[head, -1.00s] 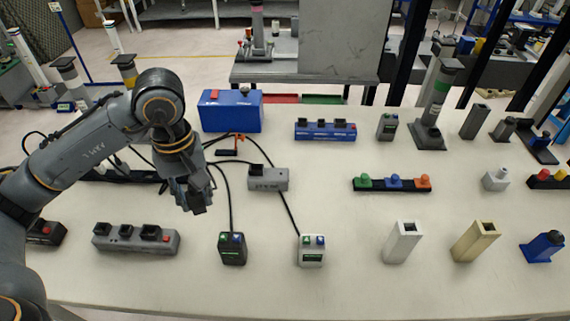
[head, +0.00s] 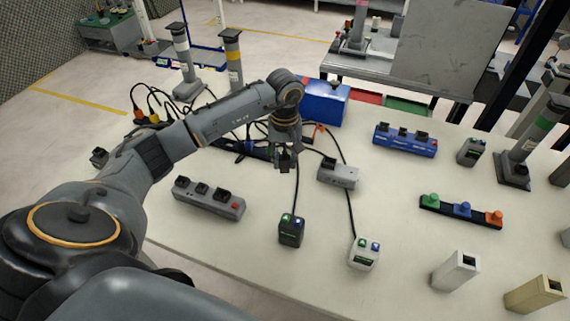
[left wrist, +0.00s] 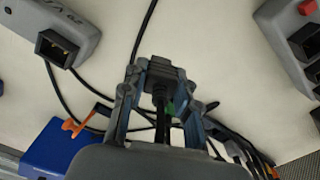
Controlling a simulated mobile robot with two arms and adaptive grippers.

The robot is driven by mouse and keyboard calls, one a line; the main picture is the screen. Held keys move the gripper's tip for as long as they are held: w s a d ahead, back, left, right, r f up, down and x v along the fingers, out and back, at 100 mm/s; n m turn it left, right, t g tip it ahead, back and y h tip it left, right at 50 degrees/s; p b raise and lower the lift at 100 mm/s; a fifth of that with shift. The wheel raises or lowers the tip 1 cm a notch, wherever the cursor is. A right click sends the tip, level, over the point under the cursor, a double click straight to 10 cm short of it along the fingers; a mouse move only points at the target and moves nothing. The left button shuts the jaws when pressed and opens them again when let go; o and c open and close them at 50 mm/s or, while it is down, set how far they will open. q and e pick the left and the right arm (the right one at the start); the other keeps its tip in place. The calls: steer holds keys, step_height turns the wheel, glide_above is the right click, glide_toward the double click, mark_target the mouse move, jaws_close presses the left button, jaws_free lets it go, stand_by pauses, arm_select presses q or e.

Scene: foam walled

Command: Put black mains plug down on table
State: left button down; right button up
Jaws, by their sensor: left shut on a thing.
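My left gripper (head: 285,157) is above the table (head: 330,205), between the grey power strip at the front left and the small grey socket box. In the left wrist view the gripper (left wrist: 160,88) is shut on the black mains plug (left wrist: 163,70), with a black cable running back from the plug between the fingers. In the head view the plug is small and dark at the fingertips. I cannot tell exactly how far it is above the table. My right gripper is not in view.
The small grey socket box (head: 338,174) stands right of the gripper and the grey power strip (head: 208,198) left of it. A black box with buttons (head: 291,230) and a white one (head: 364,253) stand in front. The blue box (head: 325,103) is behind. Cables cross the table nearby.

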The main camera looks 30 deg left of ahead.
mark_target(285, 167)
arm_select(q)
step_height(285, 167, down, 3)
steer(key=shift+w+f+p, duration=0.1)
steer(key=shift+p, duration=0.6)
steer(key=shift+f, duration=0.1)
steer(key=shift+f+b, duration=0.25)
steer(key=shift+b, duration=0.1)
steer(key=c, duration=1)
jaws_free()
steer(key=shift+r, duration=0.1)
